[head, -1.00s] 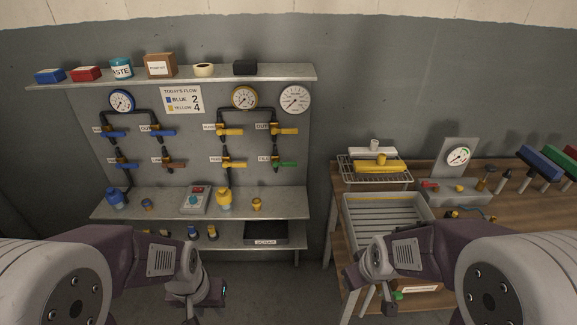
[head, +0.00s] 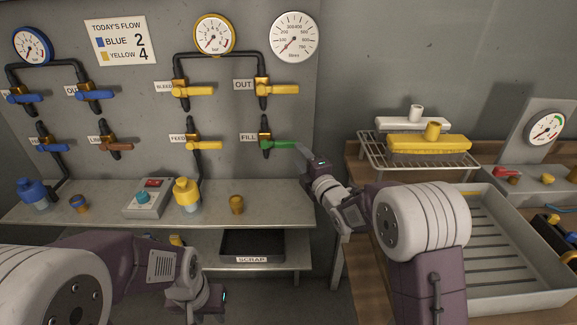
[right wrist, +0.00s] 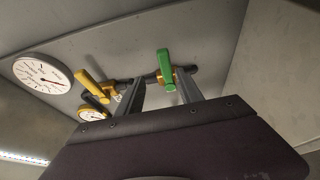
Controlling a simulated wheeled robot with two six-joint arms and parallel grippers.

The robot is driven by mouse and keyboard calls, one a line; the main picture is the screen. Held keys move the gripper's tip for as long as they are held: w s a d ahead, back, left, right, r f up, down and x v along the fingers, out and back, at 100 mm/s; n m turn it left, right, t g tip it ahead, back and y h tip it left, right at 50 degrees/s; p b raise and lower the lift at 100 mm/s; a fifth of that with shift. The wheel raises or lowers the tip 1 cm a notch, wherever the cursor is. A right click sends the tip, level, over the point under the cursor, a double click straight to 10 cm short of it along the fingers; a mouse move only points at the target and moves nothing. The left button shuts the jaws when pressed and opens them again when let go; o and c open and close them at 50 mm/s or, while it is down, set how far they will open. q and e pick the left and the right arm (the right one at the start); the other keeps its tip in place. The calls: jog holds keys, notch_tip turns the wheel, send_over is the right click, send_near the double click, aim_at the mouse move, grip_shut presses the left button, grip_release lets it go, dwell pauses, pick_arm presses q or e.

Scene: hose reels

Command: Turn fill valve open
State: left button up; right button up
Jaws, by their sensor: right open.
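The fill valve has a green lever handle (head: 280,144) beside the FILL label (head: 248,137) on the grey panel. The handle lies roughly level, pointing right, across its upright black pipe. My right gripper (head: 306,154) is at the free end of the handle. In the right wrist view the green handle (right wrist: 165,68) shows between the tips of my open right gripper (right wrist: 161,82); I cannot tell whether they touch it. My left gripper (head: 216,298) hangs low in front of the bench, away from the valves; its jaws are too unclear to judge.
Yellow OUT (head: 285,89), BLEED (head: 193,91) and FEED (head: 205,145) handles are nearby. A yellow-capped bottle (head: 187,196) and brass fitting (head: 236,205) stand on the shelf below. A grey tray (head: 505,250) and wire rack (head: 400,158) are at right.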

aim_at(287, 146)
jog(key=p+x, duration=0.3)
jog(key=p, duration=0.1)
jog(key=p+x, duration=0.3)
jog(key=p, duration=0.1)
jog(key=shift+a+f, duration=0.1)
jog(key=shift+a, duration=0.15)
jog(key=shift+w+a+f, duration=0.2)
jog(key=shift+w+f, duration=0.2)
jog(key=shift+w, duration=0.1)
pick_arm(q)
notch_tip(287, 146, up, 7)
jog(key=shift+s, duration=0.15)
pick_arm(e)
jog(key=shift+w+a, duration=0.3)
jog(key=shift+w, duration=0.3)
pick_arm(q)
jog(key=shift+f, duration=0.1)
pick_arm(e)
grip_shut()
